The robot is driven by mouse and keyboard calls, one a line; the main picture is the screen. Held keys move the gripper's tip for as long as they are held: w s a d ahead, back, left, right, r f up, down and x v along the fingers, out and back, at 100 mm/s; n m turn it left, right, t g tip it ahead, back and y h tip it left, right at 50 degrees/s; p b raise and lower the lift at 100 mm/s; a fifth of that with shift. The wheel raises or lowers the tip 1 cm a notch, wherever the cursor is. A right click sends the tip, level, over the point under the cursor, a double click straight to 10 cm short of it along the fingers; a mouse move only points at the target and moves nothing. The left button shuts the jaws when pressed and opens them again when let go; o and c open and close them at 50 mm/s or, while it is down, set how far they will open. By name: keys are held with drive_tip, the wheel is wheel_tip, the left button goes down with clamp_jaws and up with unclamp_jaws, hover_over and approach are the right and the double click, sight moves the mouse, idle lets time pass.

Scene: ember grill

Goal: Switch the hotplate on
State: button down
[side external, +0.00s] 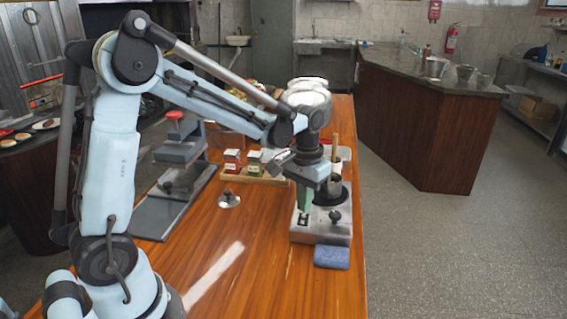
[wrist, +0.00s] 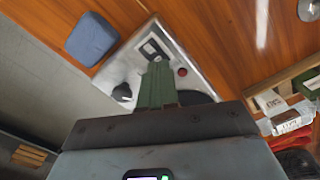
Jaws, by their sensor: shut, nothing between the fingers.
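My gripper (side external: 304,209) has green fingers, shut and empty, pointing down just above the switch end of the hotplate. In the wrist view the fingertips (wrist: 157,62) lie right beside the switch; I cannot tell whether they touch it.
A blue cloth or sponge (side external: 332,257) lies in front of the hotplate. A metal lid-like thing (side external: 229,199) lies to the left on the wooden counter (side external: 270,270). A tray with small boxes (side external: 232,161) and a grey press (side external: 180,165) stand further left. The front counter is mostly clear.

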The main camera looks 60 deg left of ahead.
sight(303, 217)
drive_tip(key=shift+f, duration=0.85)
idle(0.7)
drive_tip(key=shift+r, duration=3.55)
drive_tip(key=shift+s, duration=0.1)
drive_tip(key=s+d+m+t, duration=0.1)
drive_tip(key=s+d+t, duration=0.1)
drive_tip(key=s, duration=0.3)
drive_tip(key=s+d+r+m+t, duration=0.1)
drive_tip(key=s+d+m+t, duration=0.1)
drive_tip(key=s+t, duration=0.3)
drive_tip(key=shift+d+r, duration=0.2)
drive_tip(key=shift+d, duration=0.25)
